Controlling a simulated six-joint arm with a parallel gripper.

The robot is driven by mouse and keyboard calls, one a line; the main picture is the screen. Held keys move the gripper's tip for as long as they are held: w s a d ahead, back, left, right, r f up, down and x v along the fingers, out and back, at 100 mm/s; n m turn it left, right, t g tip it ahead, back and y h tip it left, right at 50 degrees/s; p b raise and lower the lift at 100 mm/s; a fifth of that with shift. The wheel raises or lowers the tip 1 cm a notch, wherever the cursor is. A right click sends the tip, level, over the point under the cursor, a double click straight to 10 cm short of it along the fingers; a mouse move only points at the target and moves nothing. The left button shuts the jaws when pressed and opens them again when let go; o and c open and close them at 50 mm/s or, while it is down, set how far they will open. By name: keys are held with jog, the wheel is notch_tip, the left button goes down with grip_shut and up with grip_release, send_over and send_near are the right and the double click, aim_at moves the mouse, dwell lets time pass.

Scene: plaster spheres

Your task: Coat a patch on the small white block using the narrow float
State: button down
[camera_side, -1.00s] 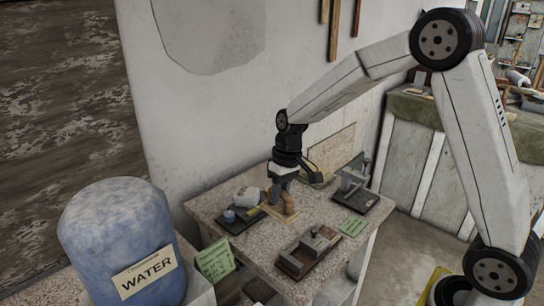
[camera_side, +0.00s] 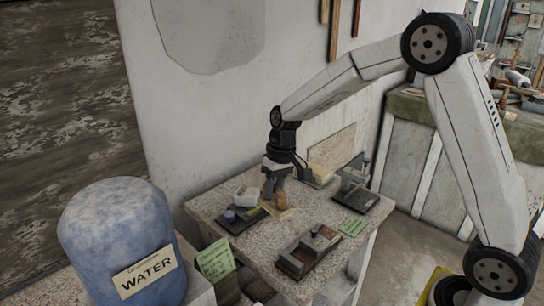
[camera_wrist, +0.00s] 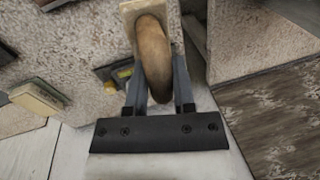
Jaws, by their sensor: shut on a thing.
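My gripper (camera_side: 273,188) is shut on the wooden handle of the narrow float (camera_side: 281,201). In the wrist view the handle (camera_wrist: 153,58) lies between the two fingers, and part of the float's pale plate shows beyond it. In the side view the float is low over the middle of the speckled table; I cannot tell whether it touches the top. A small white block (camera_side: 246,195) sits on a dark board just left of the gripper. Whether its face bears any coating is too small to tell.
A blue round item (camera_side: 229,216) is beside the white block. A dark board with grey blocks (camera_side: 308,250) lies at the front, and a metal fixture (camera_side: 356,184) stands at the right. A pale block (camera_side: 319,174) lies behind. A blue water barrel (camera_side: 125,240) stands at lower left.

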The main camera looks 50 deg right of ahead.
jog(key=w+d+m+h, duration=0.1)
jog(key=w+d+m, duration=0.1)
jog(key=w+m, duration=0.6)
jog(key=w+d+m+h, duration=0.1)
jog(key=w+d+m, duration=0.1)
jog(key=w+m, duration=0.6)
jog(key=w, duration=0.3)
jog(key=shift+w+d+r+m+t, duration=0.15)
jog(key=shift+w+r+m+t, duration=0.15)
jog(key=shift+w+m+t, duration=0.1)
jog(key=shift+f, duration=0.2)
jog(key=shift+s+f, duration=0.15)
jog(key=shift+f, duration=1)
jog(key=shift+s+f, duration=0.15)
jog(key=shift+f, duration=1)
jog(key=shift+f, duration=0.1)
jog(key=shift+f, duration=0.55)
jog(key=shift+s+f, duration=0.15)
jog(key=shift+f, duration=0.45)
jog(key=shift+a, duration=0.6)
